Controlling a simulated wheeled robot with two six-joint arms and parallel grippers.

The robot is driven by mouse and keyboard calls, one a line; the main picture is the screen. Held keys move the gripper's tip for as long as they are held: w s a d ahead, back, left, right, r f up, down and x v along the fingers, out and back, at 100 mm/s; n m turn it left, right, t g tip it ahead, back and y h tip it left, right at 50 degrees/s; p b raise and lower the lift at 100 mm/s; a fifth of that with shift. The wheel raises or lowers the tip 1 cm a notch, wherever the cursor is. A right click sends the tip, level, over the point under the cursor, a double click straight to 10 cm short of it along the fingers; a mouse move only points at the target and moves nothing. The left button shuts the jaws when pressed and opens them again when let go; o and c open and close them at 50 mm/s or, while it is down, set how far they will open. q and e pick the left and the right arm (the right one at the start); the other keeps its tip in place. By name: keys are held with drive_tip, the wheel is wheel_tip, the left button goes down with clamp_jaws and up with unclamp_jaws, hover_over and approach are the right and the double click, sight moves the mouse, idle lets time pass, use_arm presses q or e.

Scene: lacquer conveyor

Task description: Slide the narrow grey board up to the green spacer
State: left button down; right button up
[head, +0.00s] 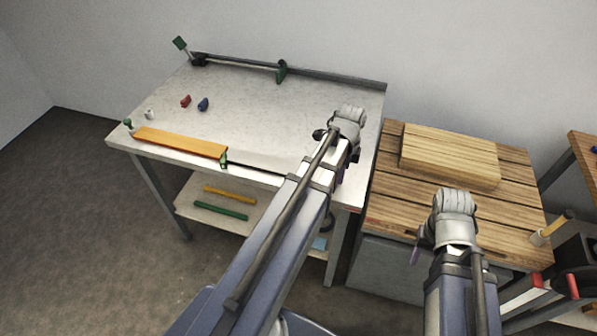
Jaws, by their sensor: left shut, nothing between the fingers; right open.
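A narrow dark grey strip (240,64), which may be the grey board, lies along the back of the light worktable (250,115). Another green piece (223,160) is at the right end of the orange board (180,142) on the front edge. I cannot tell which one is the spacer. My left gripper (345,128) is over the right part of the worktable, apart from the strip, shut and empty. My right gripper (452,222) is open over the wooden bench; its fingers are mostly hidden.
A wooden block (450,155) sits on the slatted bench (400,220) at right.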

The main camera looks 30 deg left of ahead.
use_arm(q)
drive_tip(key=shift+s+a, duration=0.1)
drive_tip(key=shift+a, duration=0.45)
drive_tip(key=shift+d, duration=0.1)
drive_tip(key=shift+w+d, duration=0.25)
drive_tip(key=shift+d, duration=0.65)
drive_tip(key=shift+r, duration=0.1)
wheel_tip(320, 180, up, 6)
drive_tip(key=p, duration=0.6)
